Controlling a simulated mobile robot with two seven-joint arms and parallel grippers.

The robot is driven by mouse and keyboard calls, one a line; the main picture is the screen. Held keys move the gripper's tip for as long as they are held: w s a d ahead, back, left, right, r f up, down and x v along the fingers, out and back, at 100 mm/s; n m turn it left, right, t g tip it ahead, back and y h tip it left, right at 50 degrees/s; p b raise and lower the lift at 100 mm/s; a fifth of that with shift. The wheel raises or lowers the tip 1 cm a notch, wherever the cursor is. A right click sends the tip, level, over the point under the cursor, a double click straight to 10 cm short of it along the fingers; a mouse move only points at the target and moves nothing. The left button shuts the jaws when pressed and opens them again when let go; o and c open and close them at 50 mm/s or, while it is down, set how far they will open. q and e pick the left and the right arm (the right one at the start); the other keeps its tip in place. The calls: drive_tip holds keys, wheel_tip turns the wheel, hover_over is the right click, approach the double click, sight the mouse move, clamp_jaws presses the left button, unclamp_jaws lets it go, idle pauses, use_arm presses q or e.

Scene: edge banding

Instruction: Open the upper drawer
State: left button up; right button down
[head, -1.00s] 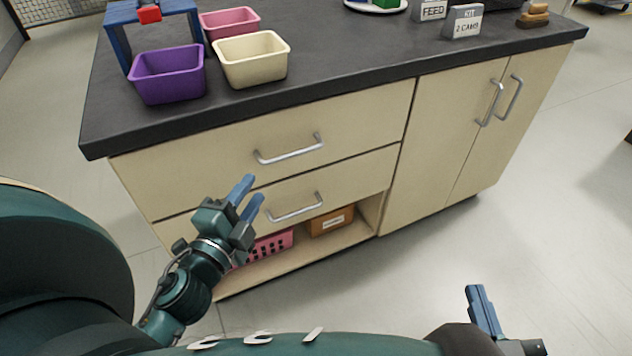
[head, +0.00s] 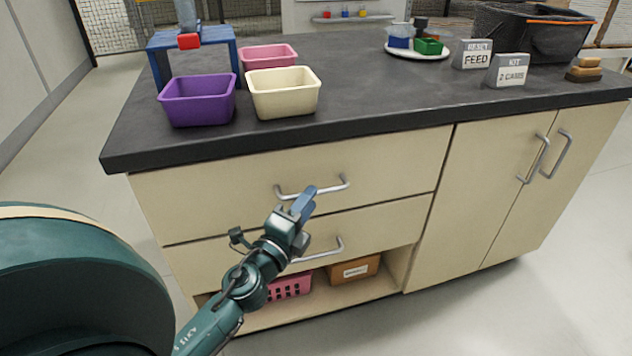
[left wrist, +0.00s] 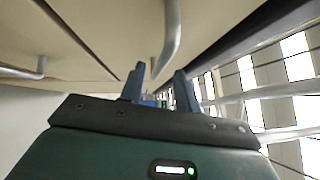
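The upper drawer (head: 225,195) is shut, its pale front flush with the cabinet under the dark countertop. Its grey bar handle (head: 335,187) runs across the front. My left gripper (head: 303,200) is at this handle, its blue fingers overlapping the bar's left-middle part in the head view. In the left wrist view, the fingers of my left gripper (left wrist: 158,88) stand apart, and the upper handle (left wrist: 171,45) reaches down to the gap between them. I cannot tell whether they touch it. My right gripper is out of view.
The lower drawer (head: 205,262) is shut; its handle (head: 330,252) is partly behind my left gripper. A pink basket (head: 292,286) and a brown box (head: 352,270) sit on the open shelf below. Purple (head: 198,105) and cream (head: 283,97) bins stand on the countertop.

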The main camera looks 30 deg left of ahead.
use_arm(q)
drive_tip(key=shift+w+a+r+p, duration=0.1)
drive_tip(key=shift+w+p, duration=0.1)
drive_tip(key=shift+w, duration=0.75)
drive_tip(key=shift+w+r+p, duration=0.1)
drive_tip(key=shift+w+p, duration=0.05)
drive_tip(key=shift+w, duration=0.8)
drive_tip(key=shift+c, duration=0.4)
clamp_jaws()
